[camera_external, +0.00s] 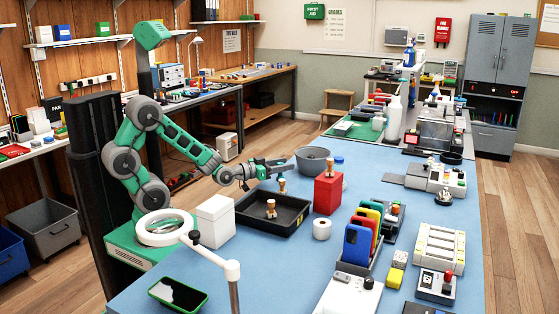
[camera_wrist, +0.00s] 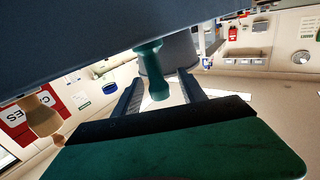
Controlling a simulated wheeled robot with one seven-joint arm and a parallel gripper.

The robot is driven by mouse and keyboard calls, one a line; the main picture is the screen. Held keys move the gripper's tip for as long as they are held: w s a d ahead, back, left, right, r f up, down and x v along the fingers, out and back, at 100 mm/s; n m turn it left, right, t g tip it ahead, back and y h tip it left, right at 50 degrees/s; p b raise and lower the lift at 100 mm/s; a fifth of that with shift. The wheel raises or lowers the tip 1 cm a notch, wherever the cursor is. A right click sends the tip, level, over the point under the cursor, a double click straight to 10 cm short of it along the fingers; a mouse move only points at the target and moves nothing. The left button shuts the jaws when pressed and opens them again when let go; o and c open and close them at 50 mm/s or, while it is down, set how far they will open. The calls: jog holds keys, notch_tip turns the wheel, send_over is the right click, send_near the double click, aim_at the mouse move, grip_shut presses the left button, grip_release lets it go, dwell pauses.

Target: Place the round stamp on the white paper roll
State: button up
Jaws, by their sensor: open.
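The white paper roll (camera_external: 322,229) stands on the blue table, in front of the red box (camera_external: 328,192). A wooden-handled stamp (camera_external: 271,209) stands in the black tray (camera_external: 262,228). Another (camera_external: 282,186) stands near the tray's far edge, and a third (camera_external: 330,167) on the red box. I cannot tell which is round. My gripper (camera_external: 287,162) is above the tray's far side. In the wrist view my gripper (camera_wrist: 160,80) is open, with a teal knobbed handle (camera_wrist: 154,72) showing between its fingers; contact is unclear. A tan handle (camera_wrist: 40,115) shows at left.
A grey bowl (camera_external: 313,160) stands beyond my gripper. A white box (camera_external: 215,221) is left of the tray. A phone rack with a blue phone (camera_external: 357,244) is right of the roll. A white lamp arm (camera_external: 212,255) rises in the foreground. Bare table lies before the tray.

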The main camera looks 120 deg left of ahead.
jog(key=shift+x, duration=0.8)
grip_shut()
